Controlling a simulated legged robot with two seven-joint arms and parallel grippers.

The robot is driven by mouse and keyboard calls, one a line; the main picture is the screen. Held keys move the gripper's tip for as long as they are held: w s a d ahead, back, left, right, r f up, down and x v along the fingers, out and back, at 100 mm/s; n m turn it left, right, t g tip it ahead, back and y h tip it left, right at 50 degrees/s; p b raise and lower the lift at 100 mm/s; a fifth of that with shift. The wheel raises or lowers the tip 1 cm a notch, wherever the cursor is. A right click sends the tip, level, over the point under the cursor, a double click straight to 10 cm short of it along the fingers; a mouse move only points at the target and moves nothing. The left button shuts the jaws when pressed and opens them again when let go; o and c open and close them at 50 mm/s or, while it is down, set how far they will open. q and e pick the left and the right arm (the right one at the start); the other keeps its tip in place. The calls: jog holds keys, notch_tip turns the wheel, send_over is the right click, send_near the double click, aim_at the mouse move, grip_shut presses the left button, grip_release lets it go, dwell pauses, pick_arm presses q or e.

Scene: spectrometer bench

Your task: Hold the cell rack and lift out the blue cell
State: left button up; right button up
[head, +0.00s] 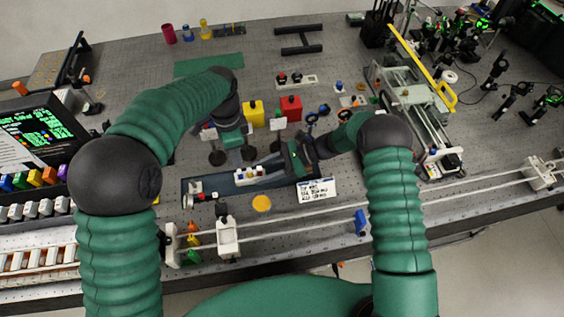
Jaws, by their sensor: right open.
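A small white rack (250,175) with tiny coloured tops stands in a long dark tray (218,188) at the middle of the bench. I take it for the cell rack; the blue cell is too small to tell apart for sure. My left gripper (240,152) points down just above and behind the rack; its fingers are too small and dark to show whether they are open or touch it. My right gripper (298,160) is open, to the right of the rack over the tray's right part, apart from the rack.
A yellow block (253,113) and a red block (291,108) stand behind the rack. White rails (300,212) cross the front. A rail stage with a yellow bar (425,68) stands right.

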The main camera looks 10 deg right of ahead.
aim_at(255, 174)
jog(key=shift+x, duration=1.2)
jog(key=shift+a+f, duration=0.1)
jog(key=shift+a, duration=0.2)
jog(key=shift+c, duration=0.3)
grip_shut()
